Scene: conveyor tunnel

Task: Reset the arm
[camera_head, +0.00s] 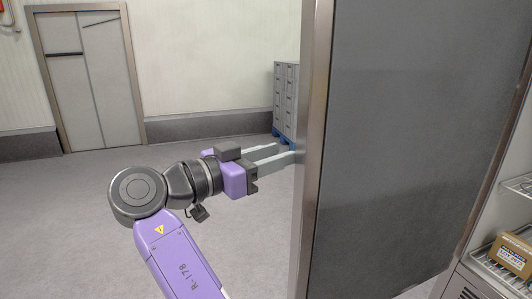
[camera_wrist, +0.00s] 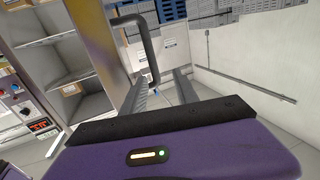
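My arm reaches from the bottom of the head view toward the right, with my gripper (camera_head: 284,157) at the left metal edge of a large grey door-like panel (camera_head: 412,130). The two fingers are spread apart, and their tips may be partly hidden by the panel edge. In the wrist view my gripper (camera_wrist: 160,78) is also open, with a gap between the fingers. A dark bar handle (camera_wrist: 148,42) shows beyond and between the fingers. I cannot tell whether a finger touches it. I see nothing held.
Wire shelving with a cardboard box (camera_head: 514,252) stands at the right. A stack of grey crates (camera_head: 286,98) stands behind the panel edge. A double door (camera_head: 84,75) is in the back wall. The floor (camera_head: 60,220) at left is clear. Open shelves (camera_wrist: 58,62) show in the wrist view.

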